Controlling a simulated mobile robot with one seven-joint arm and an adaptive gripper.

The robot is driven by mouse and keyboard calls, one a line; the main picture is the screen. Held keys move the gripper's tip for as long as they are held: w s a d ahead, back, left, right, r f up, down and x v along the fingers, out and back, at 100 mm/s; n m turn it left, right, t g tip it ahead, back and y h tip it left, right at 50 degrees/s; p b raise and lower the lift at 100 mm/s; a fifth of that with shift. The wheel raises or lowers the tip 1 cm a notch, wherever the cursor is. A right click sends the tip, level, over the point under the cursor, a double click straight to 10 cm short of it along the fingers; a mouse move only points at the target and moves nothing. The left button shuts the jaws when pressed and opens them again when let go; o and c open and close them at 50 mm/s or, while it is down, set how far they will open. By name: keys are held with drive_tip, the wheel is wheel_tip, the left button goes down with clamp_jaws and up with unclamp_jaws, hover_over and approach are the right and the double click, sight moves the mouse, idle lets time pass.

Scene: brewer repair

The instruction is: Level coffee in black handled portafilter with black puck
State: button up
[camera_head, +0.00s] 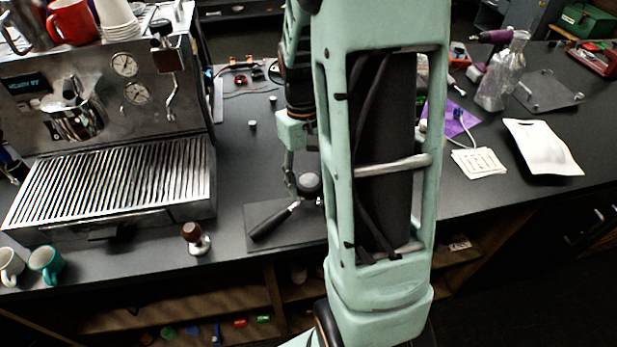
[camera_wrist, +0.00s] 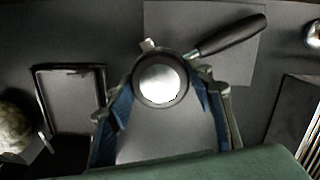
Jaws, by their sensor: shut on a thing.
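The black-handled portafilter (camera_head: 272,222) lies on a dark mat (camera_head: 262,243) in front of my arm, its handle pointing to the front left. In the wrist view its handle (camera_wrist: 230,36) points to the upper right. The black puck (camera_head: 308,183) sits over the portafilter's basket. In the wrist view the puck (camera_wrist: 160,82) is a dark ring with a bright, shiny top. My gripper (camera_wrist: 165,78) is shut on the puck, one finger on each side. The coffee is hidden under the puck. My arm partly hides the basket side in the head view.
The espresso machine (camera_head: 110,180) stands at the left. A wooden-handled tamper (camera_head: 195,238) stands between it and the mat. Two mugs (camera_head: 45,262) are near the front left edge. A white tray (camera_head: 542,146) and a clear bottle (camera_head: 500,80) are at the right. Counter behind the mat is mostly free.

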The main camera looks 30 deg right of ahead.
drive_tip(key=shift+m, duration=0.8)
drive_tip(key=shift+r, duration=0.1)
drive_tip(key=shift+r+p, duration=2.75)
drive_tip(key=shift+r, duration=1.2)
